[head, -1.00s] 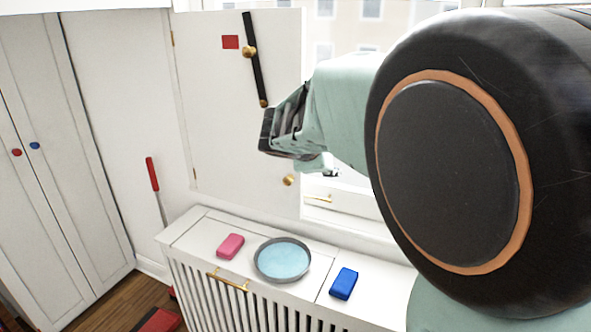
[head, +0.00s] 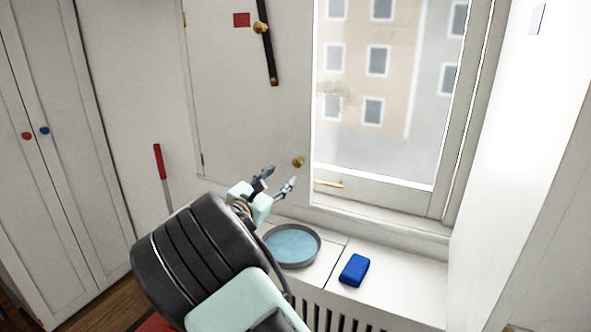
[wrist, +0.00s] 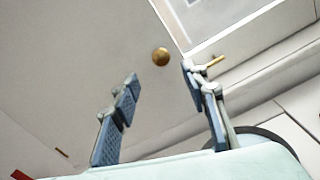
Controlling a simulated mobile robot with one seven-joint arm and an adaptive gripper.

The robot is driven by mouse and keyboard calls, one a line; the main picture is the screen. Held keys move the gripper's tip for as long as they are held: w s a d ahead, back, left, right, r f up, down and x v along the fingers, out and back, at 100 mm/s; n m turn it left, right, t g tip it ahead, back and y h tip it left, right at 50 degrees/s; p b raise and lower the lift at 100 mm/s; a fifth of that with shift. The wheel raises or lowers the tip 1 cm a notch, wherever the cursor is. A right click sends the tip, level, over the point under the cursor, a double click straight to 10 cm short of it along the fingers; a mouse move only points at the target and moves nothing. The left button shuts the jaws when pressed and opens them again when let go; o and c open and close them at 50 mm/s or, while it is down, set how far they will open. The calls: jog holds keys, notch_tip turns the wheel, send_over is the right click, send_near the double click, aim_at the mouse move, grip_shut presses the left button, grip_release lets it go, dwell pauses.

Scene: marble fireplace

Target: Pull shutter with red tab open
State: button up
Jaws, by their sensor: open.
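The white shutter (head: 245,100) with the red tab (head: 241,20) covers the left side of the window. It has a black bar (head: 268,55) with a brass knob near its top and a small brass knob (head: 298,161) at its lower right. My gripper (head: 277,181) is open and empty, a little below and left of the lower knob in the head view. In the wrist view my open gripper (wrist: 161,82) has the brass knob (wrist: 160,57) ahead of it, between the line of the fingers and apart from them.
A white radiator cover (head: 410,270) stands below the window, holding a round pan (head: 318,245) of blue liquid and a blue block (head: 354,269). A brass window handle (head: 328,184) is right of the shutter. A white cabinet (head: 50,190) stands at left, and a red-handled tool (head: 159,162) leans by the wall.

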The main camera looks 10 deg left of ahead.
aim_at(296, 164)
jog(key=x, duration=0.9)
jog(key=shift+w+f, duration=0.1)
jog(key=shift+c, duration=0.2)
grip_shut()
